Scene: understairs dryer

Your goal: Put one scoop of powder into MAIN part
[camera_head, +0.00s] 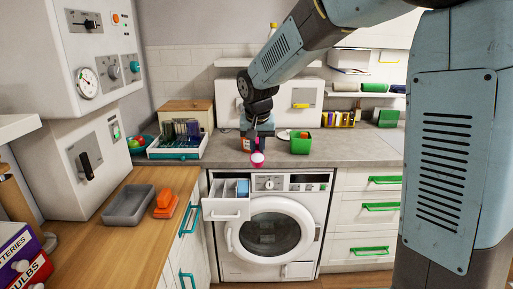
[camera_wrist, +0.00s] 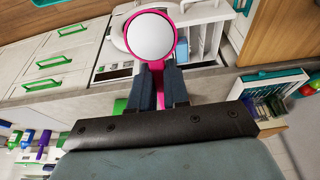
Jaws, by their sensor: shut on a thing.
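My gripper (camera_head: 258,134) is shut on the handle of a pink scoop (camera_head: 257,159), above the worktop's front edge near the washer. In the wrist view my gripper (camera_wrist: 161,92) points up the picture, and the round bowl of the scoop (camera_wrist: 129,37) looks full of white powder (camera_wrist: 150,36). The detergent drawer (camera_head: 226,209) is pulled out at the washer's upper left, below and left of the scoop. It has several compartments, one with a blue part (camera_head: 243,187). The drawer also shows in the wrist view (camera_wrist: 208,47), right of the scoop. I cannot read which compartment is MAIN.
The washing machine (camera_head: 268,262) has its round door shut. A green container (camera_head: 301,146) stands right of my gripper on the grey worktop (camera_head: 345,150). A rack tray (camera_head: 178,153) stands to the left. A grey tray (camera_head: 129,204) and an orange thing (camera_head: 164,206) lie on the wooden counter.

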